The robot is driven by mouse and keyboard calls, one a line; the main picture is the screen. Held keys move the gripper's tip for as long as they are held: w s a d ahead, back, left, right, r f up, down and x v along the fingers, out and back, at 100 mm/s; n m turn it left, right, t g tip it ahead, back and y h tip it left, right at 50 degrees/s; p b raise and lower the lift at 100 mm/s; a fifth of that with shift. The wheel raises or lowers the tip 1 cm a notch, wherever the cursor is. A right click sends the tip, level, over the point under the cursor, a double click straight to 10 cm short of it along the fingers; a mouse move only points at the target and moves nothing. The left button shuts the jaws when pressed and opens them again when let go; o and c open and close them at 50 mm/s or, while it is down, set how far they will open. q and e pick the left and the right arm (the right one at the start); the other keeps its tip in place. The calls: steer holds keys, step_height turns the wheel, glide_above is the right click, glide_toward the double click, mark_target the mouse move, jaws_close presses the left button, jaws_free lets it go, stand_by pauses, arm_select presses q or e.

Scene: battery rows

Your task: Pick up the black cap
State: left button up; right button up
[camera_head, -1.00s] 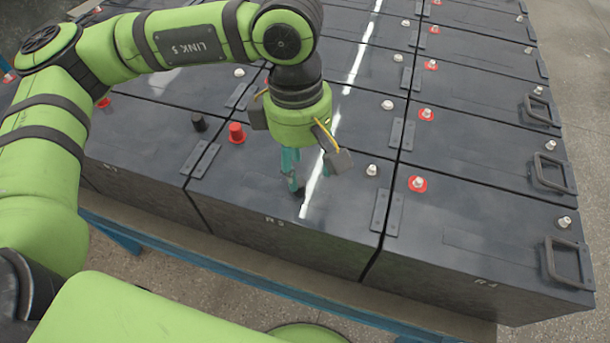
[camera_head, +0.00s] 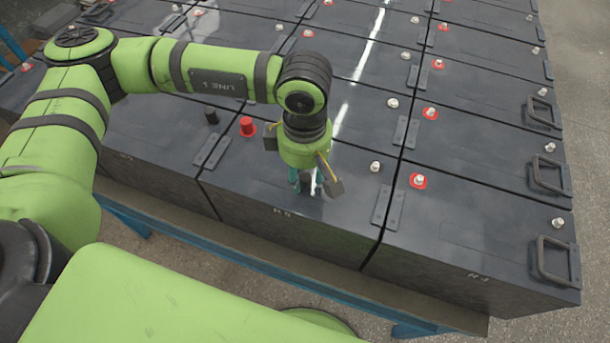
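The black cap (camera_head: 211,117) stands upright on top of a dark battery, left of the red cap (camera_head: 247,127). My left gripper (camera_head: 305,187) points down over the front middle battery (camera_head: 260,185), to the right of both caps and apart from them. Its teal fingers seem slightly spread, with no object seen between them, but the fingertips are small and I cannot tell clearly how far apart they are. My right gripper is not in view.
Rows of dark batteries stand close together on a blue-framed bench (camera_head: 240,258). Bare metal terminals (camera_head: 375,167), red rings (camera_head: 418,181) and handles (camera_head: 556,262) stick up or out. Bare floor (camera_head: 590,120) lies to the right.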

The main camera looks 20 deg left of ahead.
mark_target(305, 175)
arm_select(q)
steer(key=c, duration=0.3)
steer(key=shift+r, duration=0.1)
steer(key=shift+r+b, duration=0.4)
steer(key=shift+r, duration=0.05)
step_height(305, 175, up, 3)
steer(key=shift+w+f+b, duration=0.1)
steer(key=shift+f+b, duration=0.05)
steer(key=shift+b, duration=0.7)
steer(key=s+d+r+b, duration=0.1)
steer(key=s+d+r, duration=0.1)
steer(key=s, duration=0.1)
steer(key=s+d+r+b, duration=0.1)
steer(key=s+d+r, duration=0.1)
steer(key=s+r, duration=0.1)
steer(key=s+d+r+b, duration=0.1)
steer(key=s+r, duration=0.1)
steer(key=s, duration=0.2)
steer(key=shift+s+d+r+b, duration=0.15)
steer(key=shift+d+b, duration=0.15)
steer(key=shift+d, duration=0.1)
